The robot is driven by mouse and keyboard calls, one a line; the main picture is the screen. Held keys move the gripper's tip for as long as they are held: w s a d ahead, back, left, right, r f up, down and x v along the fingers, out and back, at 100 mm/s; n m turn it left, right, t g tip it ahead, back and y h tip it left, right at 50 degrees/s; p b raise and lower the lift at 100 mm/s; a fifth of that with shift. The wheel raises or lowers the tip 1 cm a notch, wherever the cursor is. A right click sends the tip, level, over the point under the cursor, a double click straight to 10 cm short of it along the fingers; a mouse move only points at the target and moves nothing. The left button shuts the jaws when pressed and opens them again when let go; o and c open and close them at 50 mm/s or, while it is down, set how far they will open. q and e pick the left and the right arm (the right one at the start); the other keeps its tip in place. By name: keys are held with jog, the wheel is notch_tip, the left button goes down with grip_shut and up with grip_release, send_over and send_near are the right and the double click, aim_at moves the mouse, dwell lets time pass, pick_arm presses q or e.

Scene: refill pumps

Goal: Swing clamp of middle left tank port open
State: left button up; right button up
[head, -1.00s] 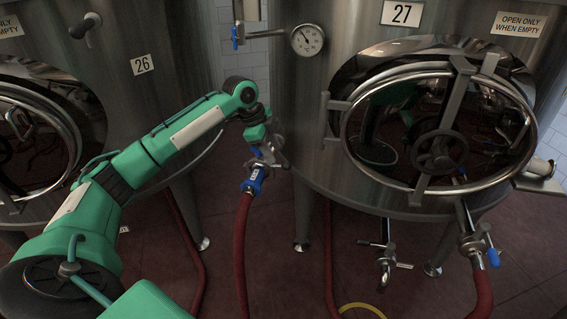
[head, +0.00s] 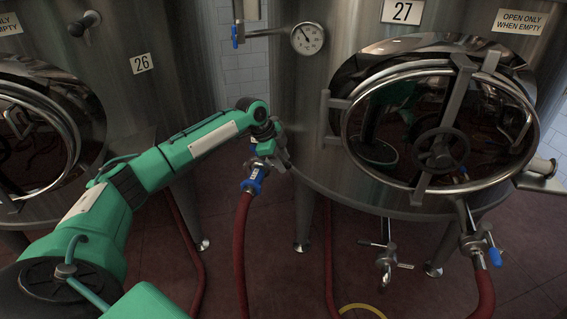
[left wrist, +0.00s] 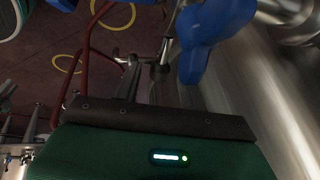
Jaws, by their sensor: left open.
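My left gripper (head: 283,160) is open at the lower left side of tank 27 (head: 310,120). It is right beside a pipe port with a blue-handled valve (head: 255,178), where a red hose (head: 242,240) hangs. The gripper and wrist partly cover this port, and its clamp cannot be made out. In the left wrist view a large blue handle (left wrist: 205,35) is close to the camera, in front of the tank wall. Another port (head: 385,262) with a metal clamp hangs lower under tank 27. My right gripper is not in view.
The round manway door (head: 436,188) with its handwheel sticks out from tank 27. Tank 26 (head: 135,100) stands at the left. A blue-handled valve (head: 494,257) with a red hose is at the right. Open red floor (head: 270,275) lies below.

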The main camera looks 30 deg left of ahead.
pick_arm(q)
jog(key=shift+w+d+f, duration=0.15)
jog(key=shift+w+f, duration=0.05)
jog(key=shift+f, duration=0.45)
grip_shut()
jog(key=shift+d, duration=0.1)
